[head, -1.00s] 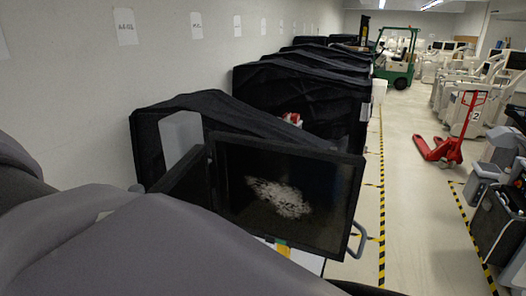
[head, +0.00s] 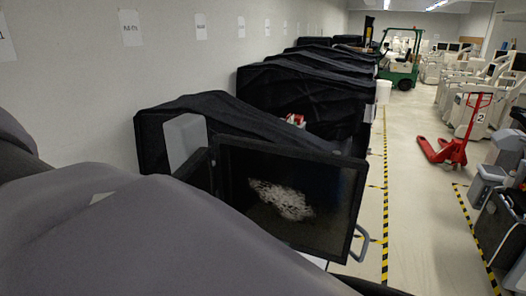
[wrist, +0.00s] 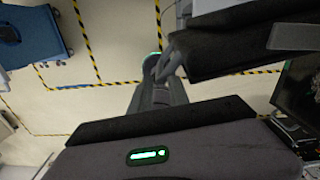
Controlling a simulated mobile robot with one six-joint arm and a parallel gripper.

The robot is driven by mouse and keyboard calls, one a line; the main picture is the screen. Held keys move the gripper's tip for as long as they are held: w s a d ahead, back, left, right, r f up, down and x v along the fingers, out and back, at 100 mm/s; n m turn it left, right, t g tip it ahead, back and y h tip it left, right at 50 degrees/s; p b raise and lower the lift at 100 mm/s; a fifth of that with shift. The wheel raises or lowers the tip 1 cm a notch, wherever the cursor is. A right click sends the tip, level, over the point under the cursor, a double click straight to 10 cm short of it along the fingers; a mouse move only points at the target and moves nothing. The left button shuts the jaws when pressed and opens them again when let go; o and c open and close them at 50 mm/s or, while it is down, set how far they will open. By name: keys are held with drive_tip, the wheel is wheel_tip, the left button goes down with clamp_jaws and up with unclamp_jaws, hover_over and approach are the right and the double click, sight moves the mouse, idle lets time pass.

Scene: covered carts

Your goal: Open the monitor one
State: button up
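The monitor (head: 285,200) shows in the head view as a dark, framed screen with a pale speckled patch. It faces me and stands at the near end of the covered carts. A dark panel (head: 196,168) meets its left edge at an angle.
Black-covered carts (head: 310,95) line the left wall. A curved grey handle (head: 360,243) sticks out right of the monitor. A red pallet jack (head: 450,150) and a green forklift (head: 400,72) stand farther off.

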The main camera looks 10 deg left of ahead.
wheel_tip(320, 180, up, 15)
drive_tip(key=p, duration=0.6)
drive_tip(key=shift+f, duration=0.2)
